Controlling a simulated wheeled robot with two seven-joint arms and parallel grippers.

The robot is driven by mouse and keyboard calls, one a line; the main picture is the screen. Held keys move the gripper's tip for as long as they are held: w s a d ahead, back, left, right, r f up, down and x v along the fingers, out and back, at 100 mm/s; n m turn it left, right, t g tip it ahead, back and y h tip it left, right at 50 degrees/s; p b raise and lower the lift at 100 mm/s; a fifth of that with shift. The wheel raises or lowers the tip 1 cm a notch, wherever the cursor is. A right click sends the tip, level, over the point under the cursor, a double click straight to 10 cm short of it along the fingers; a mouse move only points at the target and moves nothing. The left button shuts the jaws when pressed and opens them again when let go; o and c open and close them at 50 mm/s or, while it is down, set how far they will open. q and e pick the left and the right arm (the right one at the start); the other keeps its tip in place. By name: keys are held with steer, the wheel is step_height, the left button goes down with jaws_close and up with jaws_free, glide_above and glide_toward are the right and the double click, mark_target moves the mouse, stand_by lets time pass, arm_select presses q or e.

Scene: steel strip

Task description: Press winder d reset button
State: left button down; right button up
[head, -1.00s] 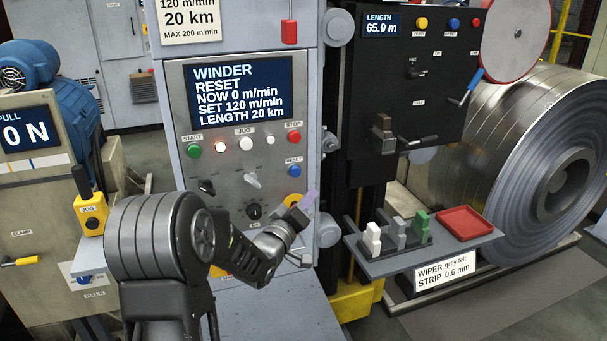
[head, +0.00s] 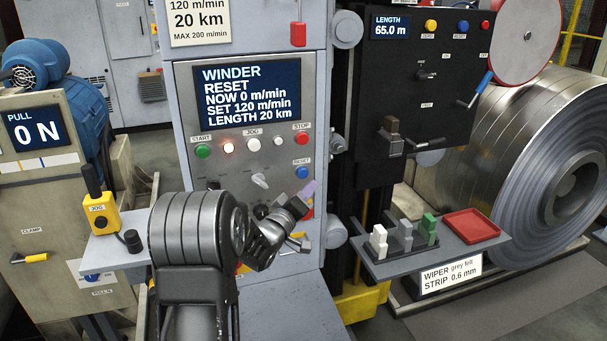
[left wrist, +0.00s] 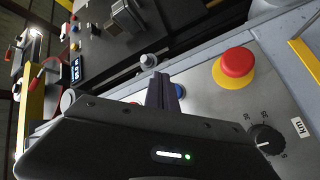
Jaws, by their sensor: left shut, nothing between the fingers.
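The winder panel (head: 222,152) has a screen (head: 247,95) reading WINDER RESET, NOW 0 m/min, SET 120 m/min, LENGTH 20 km. The blue reset button (head: 302,172) sits at its right side under the red stop button (head: 302,138). My left gripper (head: 309,190) is shut and empty, its tips just below the reset button in the head view and apart from it as far as I can tell. In the left wrist view the fingers (left wrist: 162,92) are together, with a blue button (left wrist: 206,126) partly visible beyond them. My right gripper is not in view.
A red emergency button (left wrist: 237,62) on a yellow base and a black km dial (left wrist: 265,140) lie close to the left gripper. A shelf (head: 375,268) with felt blocks and a red tray (head: 471,225) juts out at right. Another blue reset button (head: 460,26) is on the black length panel.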

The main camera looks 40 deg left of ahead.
mark_target(302, 179)
arm_select(q)
steer(key=shift+w+a+b, duration=0.35)
steer(key=shift+w+a, duration=0.2)
steer(key=shift+a, duration=0.25)
steer(key=shift+w+a+b, duration=0.3)
steer(key=shift+w+a, duration=0.2)
steer(key=shift+a, duration=0.25)
stand_by(0.9)
steer(key=shift+w+a+b, duration=0.25)
steer(key=shift+a+b, duration=0.1)
steer(key=shift+w+a, duration=0.35)
steer(key=shift+a, duration=0.15)
stand_by(0.9)
steer(key=shift+s+d+b, duration=0.1)
steer(key=shift+b, duration=0.2)
steer(key=shift+s+d, duration=0.55)
steer(key=shift+d, duration=0.2)
